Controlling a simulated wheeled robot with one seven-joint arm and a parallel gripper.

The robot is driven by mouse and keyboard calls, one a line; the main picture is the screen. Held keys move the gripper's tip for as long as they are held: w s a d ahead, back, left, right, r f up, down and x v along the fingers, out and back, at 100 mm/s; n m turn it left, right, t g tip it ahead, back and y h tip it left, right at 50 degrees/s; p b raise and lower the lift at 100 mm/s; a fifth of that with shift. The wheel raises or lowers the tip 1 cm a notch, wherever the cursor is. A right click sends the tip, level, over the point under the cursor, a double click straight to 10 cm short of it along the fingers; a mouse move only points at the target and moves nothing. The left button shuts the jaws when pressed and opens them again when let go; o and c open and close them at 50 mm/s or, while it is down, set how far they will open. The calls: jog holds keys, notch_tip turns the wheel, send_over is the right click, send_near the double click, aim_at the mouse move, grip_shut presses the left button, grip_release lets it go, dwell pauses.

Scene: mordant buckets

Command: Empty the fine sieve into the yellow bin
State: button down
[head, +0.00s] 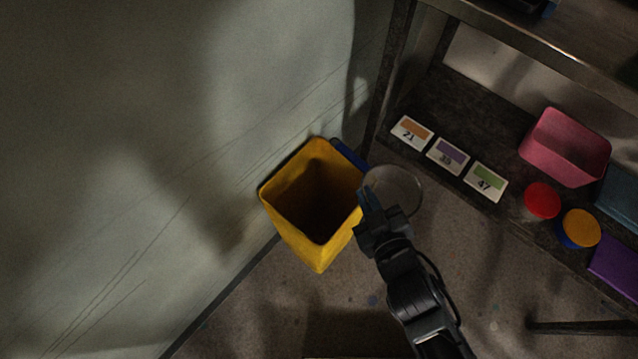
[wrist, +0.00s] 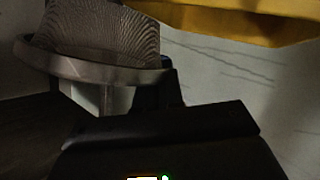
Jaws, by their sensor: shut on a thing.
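The fine sieve (head: 398,188) shows in the head view as a pale, see-through round just right of the yellow bin. My gripper (head: 368,198) is shut on the sieve at its left edge, beside the bin's right rim. In the wrist view, the sieve's grey mesh (wrist: 95,30) bulges above its metal rim (wrist: 90,68); I cannot tell what it holds. The yellow bin (head: 290,222) stands open against the wall, its inside dark. Part of it shows at the top right of the wrist view (wrist: 235,22).
A blue bin edge (head: 347,154) shows behind the yellow bin. At right, a dark shelf holds numbered cards (head: 448,156), a pink bucket (head: 562,150), a red lid (head: 542,200), a yellow-lidded blue tub (head: 580,228) and a purple box (head: 616,263). The pale wall (head: 120,150) bounds the left.

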jog(key=shift+r, duration=0.1)
dwell(0.5)
notch_tip(320, 180, up, 6)
jog(key=p, duration=0.6)
jog(key=w+d+r+m+h+p, duration=0.1)
jog(key=w+d+r+h+p, duration=0.1)
jog(key=d, duration=0.4)
jog(key=w+d+r+m+h+p, duration=0.2)
jog(key=w+d+p, duration=0.1)
jog(key=d, duration=0.4)
jog(key=shift+r+m+t, duration=0.15)
jog(key=shift+m+t, duration=0.15)
